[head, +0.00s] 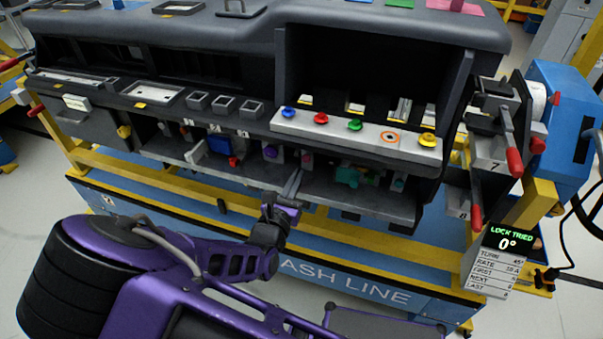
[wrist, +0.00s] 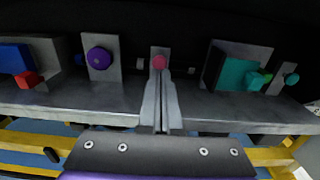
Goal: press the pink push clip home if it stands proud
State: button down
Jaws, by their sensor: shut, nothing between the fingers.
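The pink push clip (wrist: 159,62) is a small round pink head on a narrow grey upright plate (wrist: 154,52), in the middle of the wrist view. In the head view the clip (head: 306,158) is a small pink spot under the dashboard module. My gripper (wrist: 161,78) is shut and empty, its fingertips pointing at the clip from just below in the picture. Whether the tips touch it, and whether the clip stands proud or flush, I cannot tell. In the head view my gripper (head: 297,173) reaches in at the lower shelf's front edge.
A purple knob (wrist: 98,58) on a plate is to the left, with a blue block (wrist: 14,57) and red part beyond. A teal block (wrist: 238,74) stands to the right. The grey shelf edge (wrist: 60,101) runs below. Coloured buttons (head: 321,118) line the ledge above.

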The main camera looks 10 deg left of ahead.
jog(key=s, duration=1)
jog(key=shift+a, duration=0.45)
